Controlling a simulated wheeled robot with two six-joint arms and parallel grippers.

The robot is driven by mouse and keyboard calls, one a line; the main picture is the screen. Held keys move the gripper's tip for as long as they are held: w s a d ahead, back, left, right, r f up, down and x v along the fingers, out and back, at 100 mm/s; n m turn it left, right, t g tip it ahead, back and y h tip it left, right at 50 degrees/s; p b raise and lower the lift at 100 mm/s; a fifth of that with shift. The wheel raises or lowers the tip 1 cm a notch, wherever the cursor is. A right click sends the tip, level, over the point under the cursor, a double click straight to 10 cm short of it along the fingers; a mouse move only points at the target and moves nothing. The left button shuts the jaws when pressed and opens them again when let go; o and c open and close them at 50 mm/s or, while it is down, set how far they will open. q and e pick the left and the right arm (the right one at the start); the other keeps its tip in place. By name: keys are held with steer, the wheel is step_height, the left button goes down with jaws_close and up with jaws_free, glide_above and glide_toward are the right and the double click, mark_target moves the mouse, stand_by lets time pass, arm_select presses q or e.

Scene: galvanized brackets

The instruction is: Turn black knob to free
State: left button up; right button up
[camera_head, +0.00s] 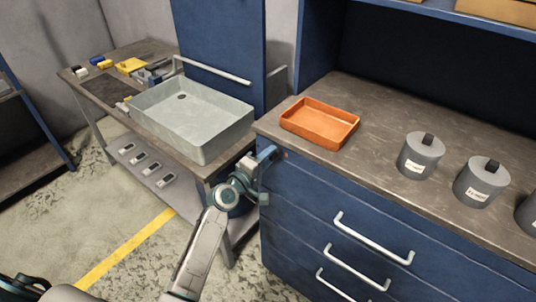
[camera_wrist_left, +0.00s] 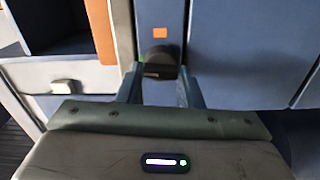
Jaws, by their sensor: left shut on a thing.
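The black knob (camera_wrist_left: 160,60) shows in the left wrist view on the blue cabinet face, below a small orange square mark (camera_wrist_left: 160,33). My left gripper (camera_wrist_left: 159,78) has a finger on each side of the knob and is shut on it. In the head view my left gripper (camera_head: 272,154) is at the upper left corner of the blue drawer cabinet (camera_head: 310,212), just under the worktop edge. The knob itself is hidden there by the gripper. Its exact turn angle is hard to tell. My right gripper is not in view.
An orange tray (camera_head: 320,137) and several grey lidded canisters (camera_head: 421,158) stand on the worktop (camera_head: 375,110). Silver drawer handles (camera_head: 372,240) stick out below. A bench (camera_head: 150,146) with a grey basin (camera_head: 226,135) stands at left. The floor with a yellow line (camera_head: 120,250) is clear.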

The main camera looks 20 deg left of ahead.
arm_select(q)
steer(key=shift+n, duration=0.6)
steer(key=o, duration=1)
steer(key=b+v, duration=0.1)
steer(key=v, duration=0.9)
steer(key=shift+s+a, duration=0.15)
steer(key=shift+s, duration=0.25)
steer(key=shift+f, duration=0.1)
